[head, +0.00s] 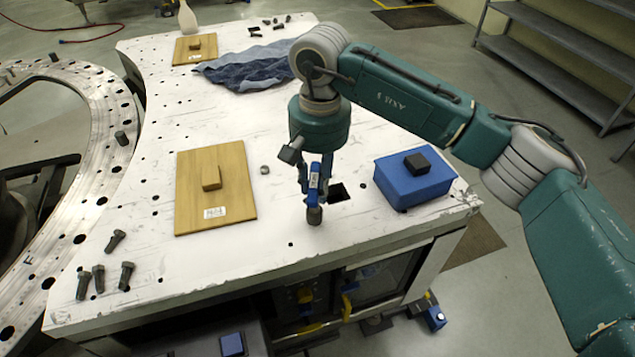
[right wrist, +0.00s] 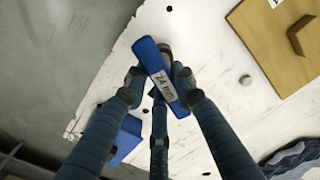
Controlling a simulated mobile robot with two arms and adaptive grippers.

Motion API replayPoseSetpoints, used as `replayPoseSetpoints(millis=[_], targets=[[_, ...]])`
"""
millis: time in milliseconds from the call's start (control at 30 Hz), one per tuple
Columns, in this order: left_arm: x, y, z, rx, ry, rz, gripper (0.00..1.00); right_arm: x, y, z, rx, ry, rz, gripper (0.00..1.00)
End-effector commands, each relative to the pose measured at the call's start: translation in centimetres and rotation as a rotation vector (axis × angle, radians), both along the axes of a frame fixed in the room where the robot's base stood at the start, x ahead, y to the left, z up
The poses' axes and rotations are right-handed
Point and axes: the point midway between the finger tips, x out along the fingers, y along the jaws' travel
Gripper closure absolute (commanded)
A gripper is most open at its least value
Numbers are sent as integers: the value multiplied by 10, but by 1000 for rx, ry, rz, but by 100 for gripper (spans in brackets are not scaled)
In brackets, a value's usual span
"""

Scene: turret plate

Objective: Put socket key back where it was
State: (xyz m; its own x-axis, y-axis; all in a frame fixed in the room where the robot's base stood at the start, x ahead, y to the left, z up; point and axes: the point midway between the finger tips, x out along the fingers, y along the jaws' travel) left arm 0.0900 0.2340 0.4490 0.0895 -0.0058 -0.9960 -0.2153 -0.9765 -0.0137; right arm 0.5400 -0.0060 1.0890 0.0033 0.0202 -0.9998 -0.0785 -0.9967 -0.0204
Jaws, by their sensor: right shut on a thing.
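The socket key, a blue piece with a white label and a dark metal socket end, shows below my right gripper in the head view (head: 313,190). In the right wrist view its label reads "24 mm" on the blue body (right wrist: 158,70). My right gripper (head: 314,180) is shut on it, with the fingers around the blue part (right wrist: 160,85). The key hangs upright, socket end down, near the front edge of the white table (head: 270,225). I cannot tell whether its lower end touches the table. My left gripper is not in view.
A blue box (head: 410,185) with a black block on top stands to the right. A square dark hole (head: 340,192) lies between. A wooden board (head: 215,220) with a handle lies left. A blue cloth (head: 250,68) lies behind.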

Motion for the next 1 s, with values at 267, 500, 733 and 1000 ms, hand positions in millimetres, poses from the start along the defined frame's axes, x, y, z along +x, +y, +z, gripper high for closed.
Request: replayPoseSetpoints(millis=[267,500,733,1000], targets=[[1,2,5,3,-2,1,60,0,0,-12,1,-2,0,100],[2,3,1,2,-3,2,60,0,0,-16,0,-1,0,69],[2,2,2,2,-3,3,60,0,0,-15,0,0,0,56],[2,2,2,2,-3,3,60,1,0,-8,0,-3,0,56]])
